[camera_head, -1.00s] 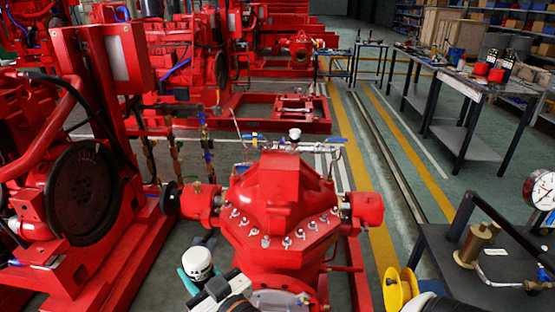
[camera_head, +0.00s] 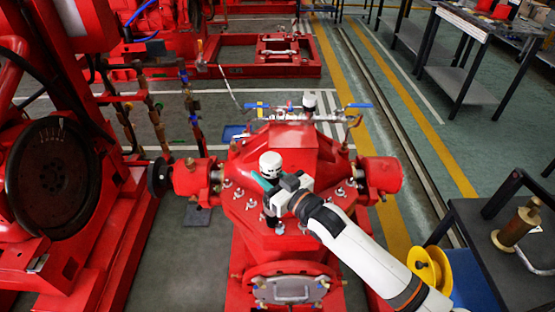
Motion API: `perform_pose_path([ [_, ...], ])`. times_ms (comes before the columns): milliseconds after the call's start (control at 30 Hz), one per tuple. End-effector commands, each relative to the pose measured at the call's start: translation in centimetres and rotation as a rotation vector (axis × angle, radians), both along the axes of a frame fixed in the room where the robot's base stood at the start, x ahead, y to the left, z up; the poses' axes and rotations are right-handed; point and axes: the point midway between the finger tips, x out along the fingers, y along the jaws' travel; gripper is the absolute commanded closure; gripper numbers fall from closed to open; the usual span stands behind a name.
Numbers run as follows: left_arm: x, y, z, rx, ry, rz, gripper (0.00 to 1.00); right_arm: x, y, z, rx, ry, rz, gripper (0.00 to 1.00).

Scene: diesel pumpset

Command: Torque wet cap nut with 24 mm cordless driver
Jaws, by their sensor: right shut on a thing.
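The red pump casing (camera_head: 290,155) stands in the middle of the head view, with several small metal cap nuts (camera_head: 251,204) along its sloping front flange. I cannot tell which nut is wet. My right gripper (camera_head: 279,187) reaches in from the lower right and is shut on the cordless driver (camera_head: 270,164), which has a white top and teal and dark parts. The driver is roughly upright over the front flange. Its lower end is near the nuts at the front left; whether it touches one is unclear. My left gripper is not in view.
A yellow reel (camera_head: 429,268) and a dark bench (camera_head: 500,270) with a brass cylinder (camera_head: 518,225) stand at the right. A red engine with a dark flywheel (camera_head: 55,178) stands at the left. Pipework with blue-handled valves (camera_head: 358,106) runs behind the pump.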

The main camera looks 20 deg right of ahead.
Motion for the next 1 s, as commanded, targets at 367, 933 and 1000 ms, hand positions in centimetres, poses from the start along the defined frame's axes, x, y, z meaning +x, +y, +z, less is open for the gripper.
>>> perform_pose_path([
  [367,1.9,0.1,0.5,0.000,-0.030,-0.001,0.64,3.8,-3.3,-0.1,0.005,-0.005,0.017,1.00],
  [933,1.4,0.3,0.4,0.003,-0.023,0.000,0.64,3.6,-3.3,-1.0,0.003,-0.004,0.014,1.00],
  [1000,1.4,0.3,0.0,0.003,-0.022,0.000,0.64,3.6,-3.3,-1.6,0.003,-0.004,0.014,1.00],
])
